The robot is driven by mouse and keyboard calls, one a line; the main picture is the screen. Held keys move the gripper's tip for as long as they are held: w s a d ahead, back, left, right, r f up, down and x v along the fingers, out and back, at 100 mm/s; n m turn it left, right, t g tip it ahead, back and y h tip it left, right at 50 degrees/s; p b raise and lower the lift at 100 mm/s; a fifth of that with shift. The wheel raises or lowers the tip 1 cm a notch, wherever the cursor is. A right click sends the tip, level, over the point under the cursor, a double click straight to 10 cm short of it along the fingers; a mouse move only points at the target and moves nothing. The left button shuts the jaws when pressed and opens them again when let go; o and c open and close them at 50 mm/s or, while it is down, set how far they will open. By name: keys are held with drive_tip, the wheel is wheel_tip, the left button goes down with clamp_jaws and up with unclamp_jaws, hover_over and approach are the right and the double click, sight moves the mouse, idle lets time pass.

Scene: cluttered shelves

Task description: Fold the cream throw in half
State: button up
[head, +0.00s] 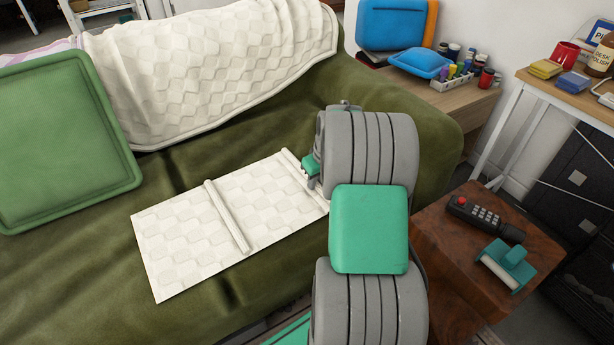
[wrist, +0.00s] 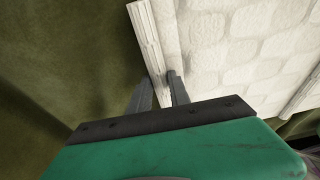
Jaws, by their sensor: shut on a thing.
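The cream throw (head: 205,235) lies spread flat on the green sofa seat, with a quilted pattern. A raised ridge (head: 228,218) crosses its middle. A rolled edge (head: 302,178) runs along its right end. My gripper (head: 314,178) is at this right end, mostly hidden behind my arm in the head view. In the wrist view its two fingers (wrist: 162,92) stand on either side of the rolled edge (wrist: 150,45), shut on it. The quilted surface (wrist: 240,50) lies to the right of the fingers there. The lower right part of the throw is near my arm.
A green cushion (head: 65,140) leans at the sofa's left. Another cream quilted cover (head: 210,65) drapes over the backrest. The sofa seat (head: 165,180) around the throw is clear.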

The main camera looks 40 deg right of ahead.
drive_tip(key=r+p, duration=0.2)
drive_tip(key=r, duration=0.1)
drive_tip(key=a+r+p, duration=0.1)
drive_tip(key=r+p, duration=0.5)
drive_tip(key=r, duration=0.1)
drive_tip(key=shift+a, duration=0.4)
clamp_jaws()
drive_tip(key=a+r+p, duration=0.5)
drive_tip(key=r+p, duration=0.2)
drive_tip(key=r, duration=0.1)
drive_tip(key=shift+a+r, duration=0.35)
drive_tip(key=shift+r, duration=0.05)
drive_tip(key=shift+w, duration=0.1)
drive_tip(key=a+r+p, duration=0.5)
drive_tip(key=a+r, duration=0.1)
drive_tip(key=a, duration=0.2)
drive_tip(key=shift+a, duration=0.2)
drive_tip(key=shift+a+p, duration=0.1)
drive_tip(key=shift+p, duration=0.2)
drive_tip(key=a+r+p, duration=0.2)
drive_tip(key=a, duration=0.8)
drive_tip(key=shift+r, duration=0.15)
drive_tip(key=a+f, duration=0.1)
drive_tip(key=a, duration=0.9)
drive_tip(key=shift+w+f, duration=0.15)
drive_tip(key=shift+w, duration=0.1)
